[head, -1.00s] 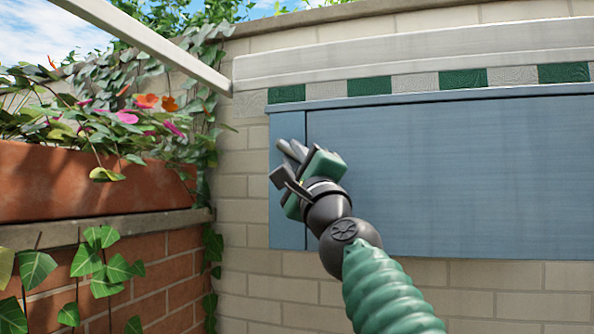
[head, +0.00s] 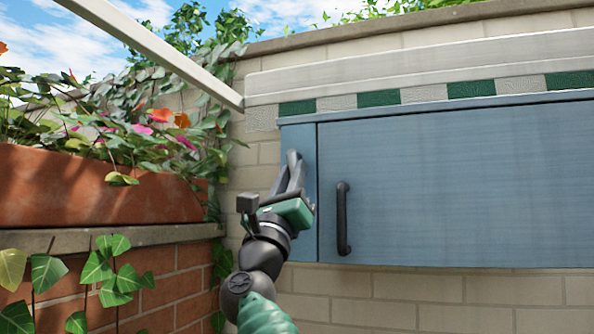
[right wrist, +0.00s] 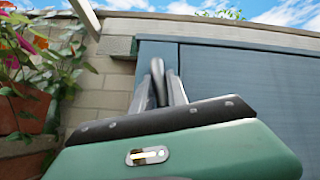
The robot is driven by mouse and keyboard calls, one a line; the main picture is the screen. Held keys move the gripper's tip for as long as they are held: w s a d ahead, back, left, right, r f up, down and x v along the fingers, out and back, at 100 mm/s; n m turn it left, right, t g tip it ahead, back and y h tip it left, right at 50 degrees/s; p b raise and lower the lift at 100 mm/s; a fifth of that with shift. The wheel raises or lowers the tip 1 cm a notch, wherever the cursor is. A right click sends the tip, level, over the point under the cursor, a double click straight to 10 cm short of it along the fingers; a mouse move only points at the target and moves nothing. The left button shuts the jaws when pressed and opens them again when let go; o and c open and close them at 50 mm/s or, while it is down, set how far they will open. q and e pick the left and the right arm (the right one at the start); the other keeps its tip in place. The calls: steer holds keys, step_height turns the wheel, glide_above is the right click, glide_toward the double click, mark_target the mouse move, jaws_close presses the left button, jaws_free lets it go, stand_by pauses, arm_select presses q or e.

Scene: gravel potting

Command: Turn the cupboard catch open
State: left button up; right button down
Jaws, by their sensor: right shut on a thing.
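The blue-grey cupboard (head: 460,180) is set in the pale brick wall, its door shut. My right gripper (head: 292,172) is shut on the catch, whose rounded end shows above the fingers and points roughly upward. In the right wrist view the catch (right wrist: 158,72) stands between the two fingers of my gripper (right wrist: 160,88); its lower part is hidden. My left gripper is not in view.
A black bar handle (head: 343,218) stands upright on the door, right of my gripper. A terracotta planter (head: 90,188) with flowers and ivy stands on a brick ledge at left. A pale ledge (head: 420,68) with green and grey tiles runs above the cupboard.

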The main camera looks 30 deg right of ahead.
steer(key=shift+w+a+r+m+g+h+p, duration=0.1)
steer(key=shift+m+g+h+p, duration=0.4)
steer(key=shift+m+g, duration=0.45)
steer(key=shift+w+a+m+g+h+p, duration=0.15)
steer(key=shift+m+g+h+p, duration=0.3)
steer(key=shift+m+g+h, duration=0.5)
steer(key=shift+w+a+r+m+g+h+p, duration=0.1)
steer(key=shift+m+g+h+p, duration=0.15)
steer(key=shift+m+g+p, duration=0.65)
steer(key=shift+f+m+b, duration=0.1)
steer(key=shift+m+b, duration=0.3)
steer(key=shift+b, duration=0.05)
steer(key=c, duration=1.5)
jaws_free()
steer(key=shift+w, duration=0.1)
steer(key=shift+o, duration=1)
steer(key=shift+w+d+f, duration=0.1)
steer(key=shift+w, duration=0.15)
steer(key=b+v, duration=1.4)
steer(key=v, duration=0.3)
